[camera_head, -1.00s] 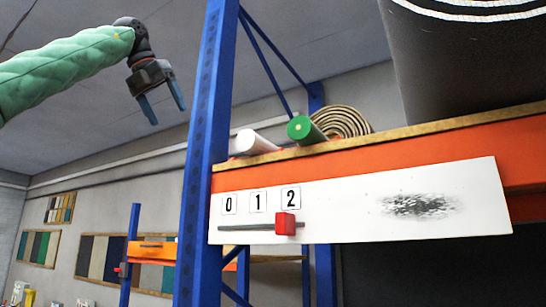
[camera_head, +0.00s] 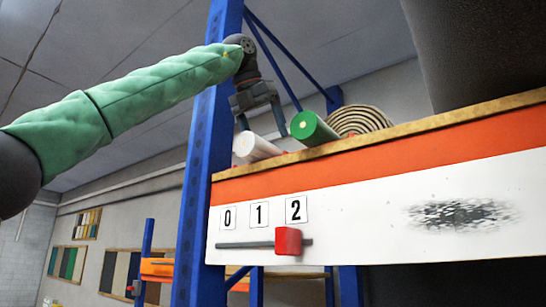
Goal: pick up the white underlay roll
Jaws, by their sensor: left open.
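The white underlay roll (camera_head: 256,147) lies on the orange-edged shelf (camera_head: 400,148), its round end facing me near the blue upright. My left gripper (camera_head: 262,128) is open and points down just above and around the roll's place. One blue finger shows left of the roll behind its end, the other to its right, between it and the green roll (camera_head: 313,128). I cannot tell whether the fingers touch the white roll. My right gripper is not in view.
A coiled tan roll (camera_head: 359,120) lies beyond the green roll. A large dark roll (camera_head: 480,50) fills the upper right. The blue upright (camera_head: 205,150) stands left of the rolls. A white panel (camera_head: 360,225) with a red slider (camera_head: 288,241) hangs on the shelf front.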

